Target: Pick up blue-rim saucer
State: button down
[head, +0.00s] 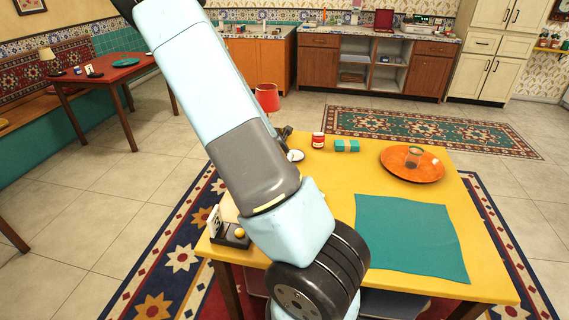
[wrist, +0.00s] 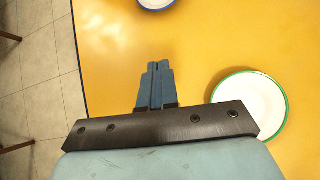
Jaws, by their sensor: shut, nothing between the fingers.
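The blue-rim saucer (wrist: 157,3) is white with a blue edge and is cut off by the top of the wrist view. It lies flat on the yellow table (wrist: 200,40), ahead of my gripper (wrist: 157,68). My gripper's blue fingers are together, with nothing between them, and apart from the saucer. A green-rim saucer (wrist: 262,100) lies to the right of the gripper, partly hidden by its dark crossbar. My arm hides my fingers there.
On the table are a red-labelled can (head: 318,140), a teal box (head: 347,146), an orange tray (head: 412,175) with a glass, and a teal cloth (head: 410,238). A red lamp (head: 267,97) stands beyond the arm. A dark stand (head: 230,235) sits at the left edge.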

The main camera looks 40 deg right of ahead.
jog(key=shift+w+d+f+n, duration=0.15)
jog(key=shift+d+f+n, duration=0.25)
jog(key=shift+d+n, duration=0.3)
jog(key=shift+h, duration=0.3)
jog(key=x, duration=0.9)
jog(key=shift+f, duration=0.1)
jog(key=shift+w+d, duration=1.5)
jog(key=shift+d, duration=0.05)
